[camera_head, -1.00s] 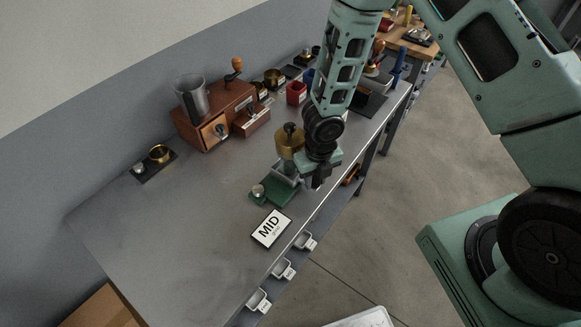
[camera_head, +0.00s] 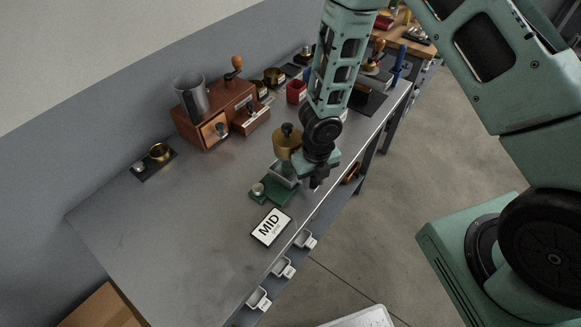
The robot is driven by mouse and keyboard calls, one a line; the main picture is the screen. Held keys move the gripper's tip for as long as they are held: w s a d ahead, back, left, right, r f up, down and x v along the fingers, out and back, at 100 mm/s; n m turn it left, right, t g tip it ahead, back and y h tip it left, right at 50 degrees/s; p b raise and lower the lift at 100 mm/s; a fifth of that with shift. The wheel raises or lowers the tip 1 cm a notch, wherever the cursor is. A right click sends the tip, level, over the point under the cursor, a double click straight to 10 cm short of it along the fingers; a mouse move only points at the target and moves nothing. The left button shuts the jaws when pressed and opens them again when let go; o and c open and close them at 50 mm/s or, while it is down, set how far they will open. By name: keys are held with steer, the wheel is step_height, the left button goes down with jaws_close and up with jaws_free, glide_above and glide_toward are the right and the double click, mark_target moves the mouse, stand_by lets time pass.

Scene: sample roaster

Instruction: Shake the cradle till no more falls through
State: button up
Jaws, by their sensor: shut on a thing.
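The cradle (camera_head: 283,172) stands on a green base (camera_head: 278,191) near the table's front edge, with a brass canister (camera_head: 286,146) with a dark knob sitting upright on it. My gripper (camera_head: 315,183) is at the right side of the cradle, shut on it. The fingertips and the part they hold are small and mostly hidden by my wrist. A white card reading MID (camera_head: 270,228) lies in front of the base. The inside of the canister and anything falling from it cannot be seen.
A wooden grinder box (camera_head: 203,124) with a metal cup (camera_head: 190,95) stands at the back. A red cup (camera_head: 296,92) stands behind my arm. The table's left part is clear.

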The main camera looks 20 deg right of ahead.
steer(key=shift+w+d+r+p, duration=0.25)
steer(key=shift+w+d+p, duration=0.55)
steer(key=shift+d+p, duration=0.15)
steer(key=shift+w+d+f, duration=0.2)
steer(key=shift+w+d, duration=0.05)
steer(key=shift+s+a+f+b, duration=0.15)
steer(key=shift+a+b, duration=0.1)
steer(key=shift+b, duration=0.15)
steer(key=s+a+b, duration=0.2)
steer(key=a, duration=0.1)
steer(key=shift+s, duration=0.1)
steer(key=shift+s+a+b, duration=0.35)
